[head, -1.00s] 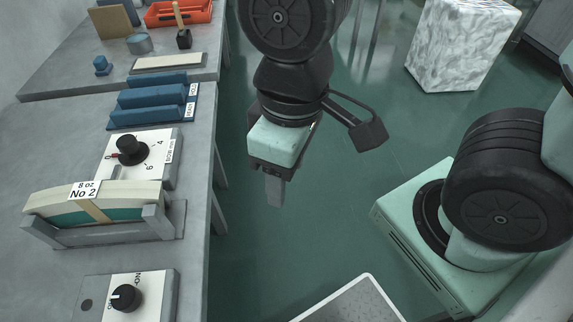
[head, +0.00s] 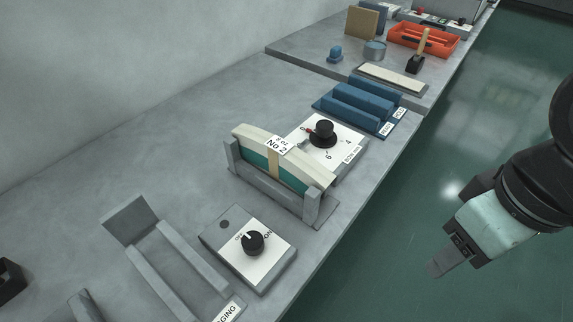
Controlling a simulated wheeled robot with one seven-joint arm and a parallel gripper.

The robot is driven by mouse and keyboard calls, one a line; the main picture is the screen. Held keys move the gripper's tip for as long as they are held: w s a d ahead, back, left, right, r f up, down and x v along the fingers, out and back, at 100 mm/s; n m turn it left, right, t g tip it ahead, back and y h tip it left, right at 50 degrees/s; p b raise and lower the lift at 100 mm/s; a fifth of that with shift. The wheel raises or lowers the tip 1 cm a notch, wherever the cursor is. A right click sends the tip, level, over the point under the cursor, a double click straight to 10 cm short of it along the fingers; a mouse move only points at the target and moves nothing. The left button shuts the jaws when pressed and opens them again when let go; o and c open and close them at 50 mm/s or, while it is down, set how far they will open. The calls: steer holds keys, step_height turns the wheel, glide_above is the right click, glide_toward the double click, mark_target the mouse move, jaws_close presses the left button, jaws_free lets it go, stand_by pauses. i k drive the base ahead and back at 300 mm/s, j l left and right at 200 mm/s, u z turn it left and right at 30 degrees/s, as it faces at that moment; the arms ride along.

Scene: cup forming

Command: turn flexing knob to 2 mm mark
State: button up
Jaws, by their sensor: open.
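The bow dial (head: 338,147), a white plate marked in mm with a black knob (head: 323,131), stands on the grey bench. The 4 and 6 marks show on its right and near sides. A red pointer at the knob's left side points left; the mark there is not readable. My gripper (head: 442,264) is open and empty. It hangs over the floor beside the bench, to the right of and nearer than the dial, well apart from it.
A frame holding a curved block labelled No 2 (head: 270,157) stands just left of the dial, partly covering its plate. An OFF/ON switch box (head: 250,251) is nearer. Blue blocks (head: 362,102) lie behind. The bench's right edge runs between my gripper and the dial.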

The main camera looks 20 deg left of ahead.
mark_target(324, 137)
steer(key=i+l, duration=0.25)
steer(key=i+l+u, duration=0.1)
steer(key=u, duration=1.5)
steer(key=i+l, duration=0.05)
steer(key=l, duration=0.05)
